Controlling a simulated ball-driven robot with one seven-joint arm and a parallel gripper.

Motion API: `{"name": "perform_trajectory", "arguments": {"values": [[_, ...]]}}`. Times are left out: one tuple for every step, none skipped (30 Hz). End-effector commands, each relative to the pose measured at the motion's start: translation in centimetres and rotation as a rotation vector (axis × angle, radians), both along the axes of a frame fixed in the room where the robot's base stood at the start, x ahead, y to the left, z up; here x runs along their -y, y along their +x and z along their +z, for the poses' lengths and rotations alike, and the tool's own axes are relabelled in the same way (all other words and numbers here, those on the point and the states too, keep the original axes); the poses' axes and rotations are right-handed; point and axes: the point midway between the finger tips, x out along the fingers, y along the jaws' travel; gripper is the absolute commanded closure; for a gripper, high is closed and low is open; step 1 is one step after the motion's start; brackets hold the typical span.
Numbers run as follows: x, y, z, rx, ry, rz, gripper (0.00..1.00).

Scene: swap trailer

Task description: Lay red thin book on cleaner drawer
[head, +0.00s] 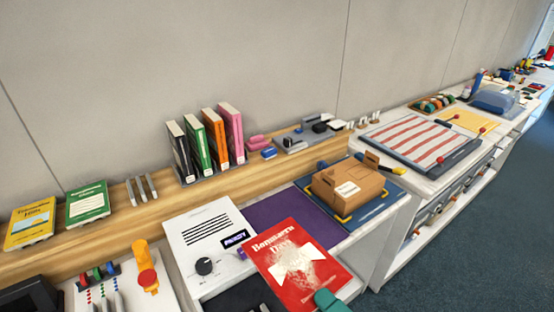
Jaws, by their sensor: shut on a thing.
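The red thin book (288,262), with a white picture and pale lettering on its cover, is at the lower middle of the head view. It lies roughly flat and angled, over the front edge of the white counter. My gripper (330,300) shows only as a teal tip at the book's lower right corner, shut on it; the rest is cut off by the picture's lower edge. A dark-lined surface (240,296), perhaps an open drawer, shows left of the book, partly hidden by it. I cannot tell whether this is the cleaner drawer, nor whether the book touches it.
Upright binders (207,143) line the wooden ledge.

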Motion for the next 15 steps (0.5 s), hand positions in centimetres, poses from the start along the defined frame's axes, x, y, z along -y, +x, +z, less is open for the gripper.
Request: {"name": "perform_trajectory", "arguments": {"values": [[0.2,0.4,-0.6,-0.001,0.001,-0.015,1.00],[0.3,0.6,-1.0,-0.001,0.001,-0.022,1.00],[0.5,0.9,-1.5,-0.001,0.002,-0.034,1.00],[0.7,1.1,-1.9,-0.002,0.001,-0.043,1.00],[0.8,1.3,-2.3,-0.002,0.001,-0.052,1.00],[1.1,1.6,-2.9,-0.001,0.000,-0.067,1.00],[1.3,1.8,-3.4,-0.002,0.000,-0.078,1.00],[1.4,2.0,-4.0,-0.002,0.001,-0.089,1.00],[1.7,2.4,-4.7,-0.004,0.001,-0.106,1.00],[1.9,2.6,-5.2,-0.002,0.001,-0.120,1.00],[2.2,2.9,-5.9,-0.004,0.000,-0.133,1.00],[2.5,3.2,-6.7,-0.003,0.001,-0.153,1.00],[2.8,3.5,-7.4,-0.003,0.001,-0.169,1.00],[3.1,3.7,-8.2,-0.004,0.001,-0.186,1.00],[3.6,4.0,-9.4,-0.005,0.000,-0.213,1.00]]}}
